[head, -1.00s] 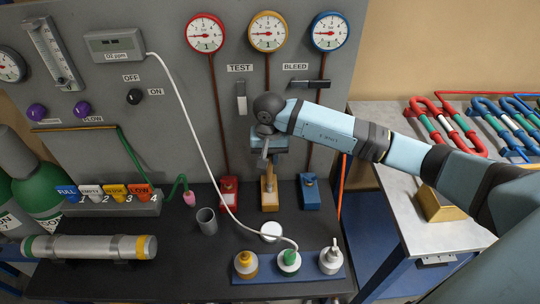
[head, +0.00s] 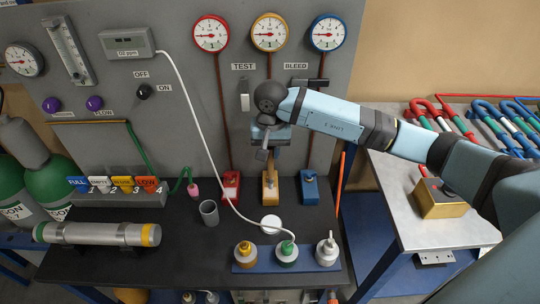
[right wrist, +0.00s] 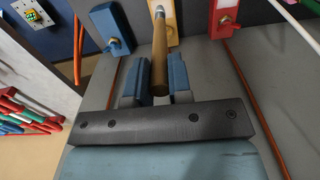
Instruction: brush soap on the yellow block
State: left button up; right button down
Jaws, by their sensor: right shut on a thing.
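The yellow block (head: 269,192) stands on the dark bench below the panel, between a red block (head: 231,187) and a blue block (head: 310,188). My right gripper (head: 267,152) is above and just behind it, pointing down. In the right wrist view its blue fingers (right wrist: 158,78) are shut on a brown, round brush handle (right wrist: 159,58). The handle reaches toward the yellow block (right wrist: 171,32), with a pale tip beside the block's metal fitting. I cannot tell whether the tip touches the block. My left gripper is not in view.
A blue tray (head: 263,267) holds bottles at the bench's front edge. A white cable (head: 207,142) hangs across the panel. A side table (head: 400,188) stands right.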

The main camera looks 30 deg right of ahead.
notch_tip(320, 180, up, 3)
jog(key=shift+f+p, duration=0.15)
jog(key=shift+p, duration=0.2)
jog(key=shift+r, duration=0.25)
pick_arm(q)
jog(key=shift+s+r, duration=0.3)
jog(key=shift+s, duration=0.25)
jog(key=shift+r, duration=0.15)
